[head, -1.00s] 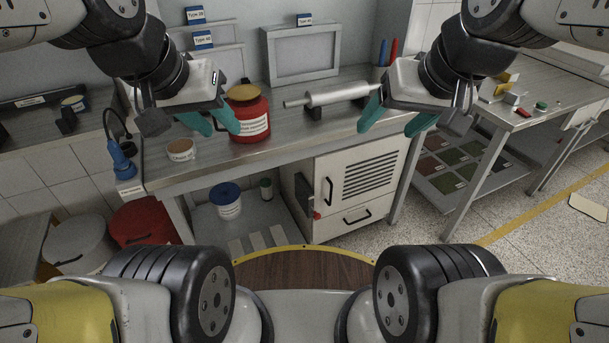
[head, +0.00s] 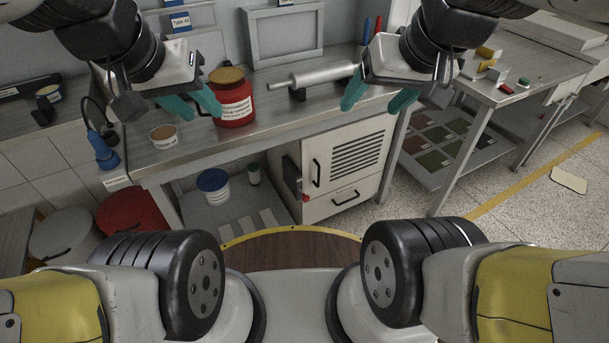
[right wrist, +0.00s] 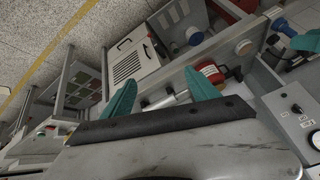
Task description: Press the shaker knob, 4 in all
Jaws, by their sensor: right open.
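A small red knob (head: 305,198) sits on the left edge of the white cabinet (head: 345,165) under the workbench; I cannot tell whether it is the shaker knob. In the right wrist view, a grey box with dark dials (right wrist: 297,110) is at the right edge. My left gripper (head: 204,116) is open and empty, its teal fingers in front of the left side of the red jar (head: 235,110). My right gripper (head: 371,109) is open and empty, near the right end of the roller. It also shows open in the right wrist view (right wrist: 160,77).
A side table (head: 500,92) stands at the right. A bucket (head: 214,187) is on the lower shelf.

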